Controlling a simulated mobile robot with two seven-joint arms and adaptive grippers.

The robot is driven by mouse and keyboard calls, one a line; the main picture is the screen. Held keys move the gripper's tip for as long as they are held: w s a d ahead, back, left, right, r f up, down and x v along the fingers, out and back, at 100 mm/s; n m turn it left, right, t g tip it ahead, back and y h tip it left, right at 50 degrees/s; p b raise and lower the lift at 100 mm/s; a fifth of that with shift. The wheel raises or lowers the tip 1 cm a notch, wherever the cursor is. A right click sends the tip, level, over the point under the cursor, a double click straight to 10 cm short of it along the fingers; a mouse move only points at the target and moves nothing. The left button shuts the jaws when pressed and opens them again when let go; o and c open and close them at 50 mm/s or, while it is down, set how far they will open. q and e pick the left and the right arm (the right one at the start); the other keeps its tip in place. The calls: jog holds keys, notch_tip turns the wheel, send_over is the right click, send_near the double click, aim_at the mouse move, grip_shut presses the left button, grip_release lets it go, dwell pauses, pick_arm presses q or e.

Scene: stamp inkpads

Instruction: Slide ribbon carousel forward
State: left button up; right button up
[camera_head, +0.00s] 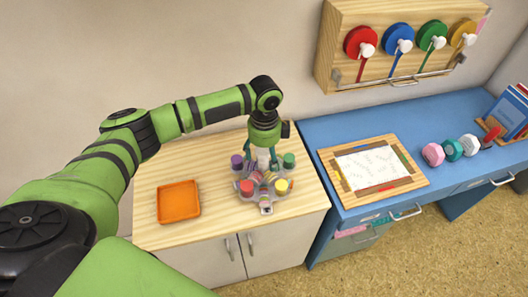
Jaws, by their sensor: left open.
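The ribbon carousel (267,203) stands on the light wooden cabinet top, with several coloured spools around it: red (247,187), yellow (281,186), green (289,160) and purple (237,161). A pale centre part (263,157) rises from its middle. My left gripper (262,158) points down over the carousel's centre, its fingers on either side of the pale part. It is open. Whether the fingers touch the part cannot be told. My right gripper does not show.
An orange tray (178,218) lies left of the carousel on the wooden top (222,226). To the right, a blue desk (330,133) holds a framed paper board (372,168) and several stamps (452,149). A ribbon rack (402,45) hangs on the wall. Bare wood lies in front of the carousel.

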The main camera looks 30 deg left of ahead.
pick_arm(q)
jog(key=shift+w+a+r, duration=0.1)
jog(key=shift+a+r, duration=0.05)
jog(key=shift+r, duration=0.1)
notch_tip(320, 180, up, 12)
jog(key=shift+f, duration=0.2)
dwell(0.5)
